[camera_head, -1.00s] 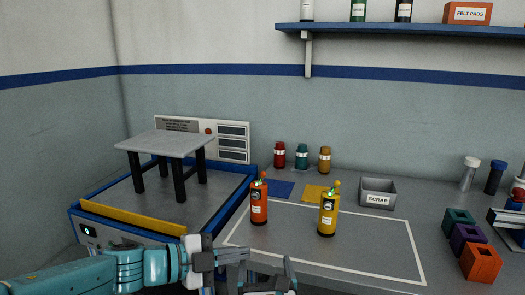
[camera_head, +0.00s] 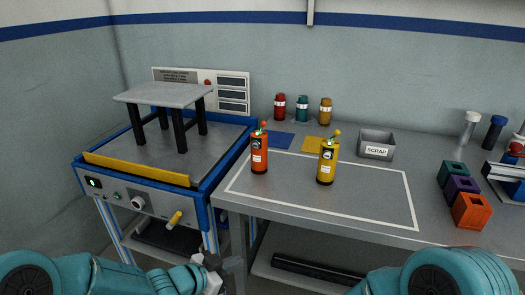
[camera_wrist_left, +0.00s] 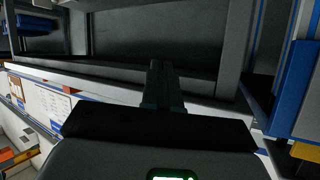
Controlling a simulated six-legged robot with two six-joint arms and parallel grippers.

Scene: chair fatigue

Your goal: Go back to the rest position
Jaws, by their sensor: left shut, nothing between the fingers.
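My left gripper (camera_head: 232,268) is low at the bottom of the head view, in front of the bench's front edge and apart from everything on it. Its fingers are together and empty; the shut fingers also show in the left wrist view (camera_wrist_left: 163,85). My left arm is teal and comes in from the bottom left. Part of my right arm shows at the bottom right, but its gripper is outside the picture.
A small grey table (camera_head: 165,95) stands on the blue-framed test machine (camera_head: 200,195) at left. The bench (camera_head: 390,234) holds an orange bottle (camera_head: 259,155), a yellow bottle (camera_head: 327,164), a scrap bin (camera_head: 376,146) and coloured blocks (camera_head: 471,211). Space before the bench looks clear.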

